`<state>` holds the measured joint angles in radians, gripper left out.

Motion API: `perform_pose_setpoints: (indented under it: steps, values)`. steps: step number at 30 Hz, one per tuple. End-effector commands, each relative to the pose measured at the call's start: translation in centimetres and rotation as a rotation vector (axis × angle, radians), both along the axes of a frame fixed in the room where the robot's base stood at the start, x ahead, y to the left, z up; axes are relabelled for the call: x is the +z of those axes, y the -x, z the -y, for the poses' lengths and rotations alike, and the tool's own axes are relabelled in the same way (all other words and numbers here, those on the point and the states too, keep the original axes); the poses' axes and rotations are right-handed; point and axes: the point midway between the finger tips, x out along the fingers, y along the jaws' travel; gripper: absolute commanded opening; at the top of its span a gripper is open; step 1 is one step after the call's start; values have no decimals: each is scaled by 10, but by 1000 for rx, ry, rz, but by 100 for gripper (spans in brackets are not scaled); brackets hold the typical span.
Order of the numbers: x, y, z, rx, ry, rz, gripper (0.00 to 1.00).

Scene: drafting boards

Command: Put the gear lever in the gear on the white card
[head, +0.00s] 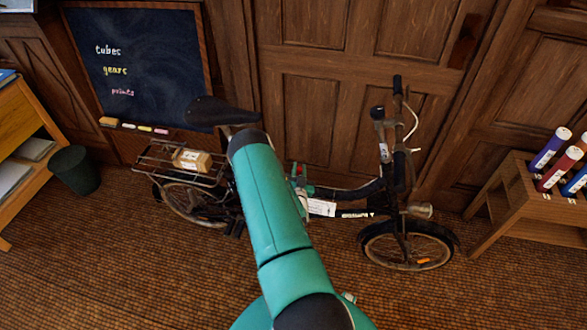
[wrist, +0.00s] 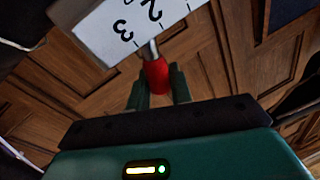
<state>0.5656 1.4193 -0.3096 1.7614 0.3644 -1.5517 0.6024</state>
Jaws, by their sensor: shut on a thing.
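The gear lever (wrist: 157,76) has a red knob and a short metal shaft, seen in the wrist view. My gripper (wrist: 158,84) is shut on the red knob, one green finger on each side. The shaft meets the lower edge of the white card (wrist: 96,42), which shows a 3 and a 2 upside down with black marks at its edge. The shaft lies between the 3 and the 2; I cannot tell the exact setting. In the head view a white card (head: 321,208) hangs at the bicycle (head: 405,215). My arm hides the middle of the bicycle.
The bicycle stands before wooden panelling (head: 335,90). A parcel (head: 192,160) sits on its rear rack. A chalkboard (head: 140,65) and a dark bin (head: 74,171) are at left. A wooden stand (head: 515,205) with coloured tubes is at right. The floor in front is clear.

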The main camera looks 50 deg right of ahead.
Motion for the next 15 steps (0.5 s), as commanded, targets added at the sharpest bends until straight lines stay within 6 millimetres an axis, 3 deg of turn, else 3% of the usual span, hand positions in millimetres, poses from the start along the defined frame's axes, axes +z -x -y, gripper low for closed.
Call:
perform_pose_setpoints:
  steps: [6,15]
  values:
    - [-7,14,6,-1,-68,152,0]
    - [-7,14,5,0,-74,163,0]
